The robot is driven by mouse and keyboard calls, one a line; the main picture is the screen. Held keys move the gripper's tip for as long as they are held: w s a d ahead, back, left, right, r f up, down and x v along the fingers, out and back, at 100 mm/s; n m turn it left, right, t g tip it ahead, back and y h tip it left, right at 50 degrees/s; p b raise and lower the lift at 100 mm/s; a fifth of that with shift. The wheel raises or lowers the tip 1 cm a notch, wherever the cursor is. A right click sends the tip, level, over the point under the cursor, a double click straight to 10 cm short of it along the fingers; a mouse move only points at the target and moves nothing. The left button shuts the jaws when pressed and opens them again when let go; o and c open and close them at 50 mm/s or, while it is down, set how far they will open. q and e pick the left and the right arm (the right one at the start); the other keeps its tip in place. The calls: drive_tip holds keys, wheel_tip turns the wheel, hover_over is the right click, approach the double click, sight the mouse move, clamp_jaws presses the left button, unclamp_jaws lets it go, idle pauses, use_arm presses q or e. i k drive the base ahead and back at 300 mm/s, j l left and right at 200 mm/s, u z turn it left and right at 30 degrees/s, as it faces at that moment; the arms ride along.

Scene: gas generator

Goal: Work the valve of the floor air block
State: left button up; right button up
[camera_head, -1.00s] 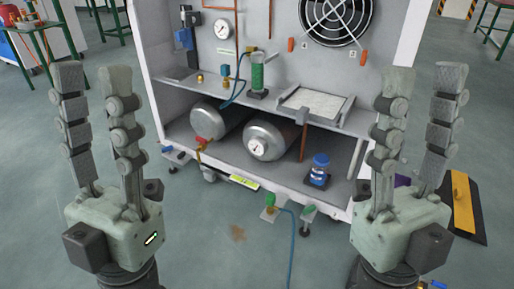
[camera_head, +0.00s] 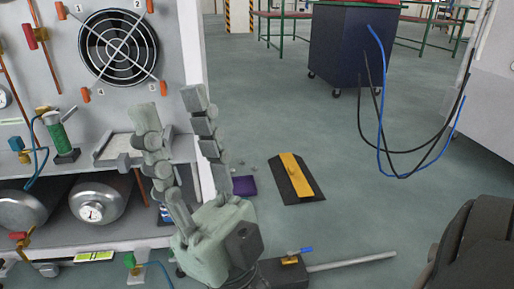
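A dark block (camera_head: 283,274) lies on the floor at the bottom centre, with a brass valve that has a blue lever handle (camera_head: 300,251). A grey pipe (camera_head: 350,262) runs from it to the right. It looks like the floor air block. My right gripper (camera_head: 172,104) points up, its fingers spread apart with nothing seen between them. Its palm is left of the block, in front of the cabinet's right edge, and it appears apart from the valve. The block's left end is partly hidden or cut off. My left gripper is out of view.
The generator cabinet (camera_head: 112,242) stands at left. A black and yellow floor plate (camera_head: 296,185) and a purple item (camera_head: 244,186) lie beyond the block. Blue and black hoses (camera_head: 385,150) hang at right near a dark wheeled cabinet (camera_head: 350,45). Floor between is clear.

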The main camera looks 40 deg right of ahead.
sight(301, 251)
drive_tip(key=z, duration=1.65)
drive_tip(key=i+l+u, duration=0.15)
drive_tip(key=l, duration=0.2)
drive_tip(key=i+l+u, duration=0.1)
drive_tip(key=i+l, duration=0.15)
drive_tip(key=i+l+u, duration=0.15)
drive_tip(key=l, duration=0.3)
drive_tip(key=i+l+u, duration=0.1)
drive_tip(key=l, duration=0.3)
drive_tip(key=i+l+u, duration=0.15)
drive_tip(key=l, duration=0.25)
drive_tip(key=i+j, duration=0.1)
drive_tip(key=j, duration=0.25)
drive_tip(key=i+j, duration=0.1)
drive_tip(key=j, duration=0.3)
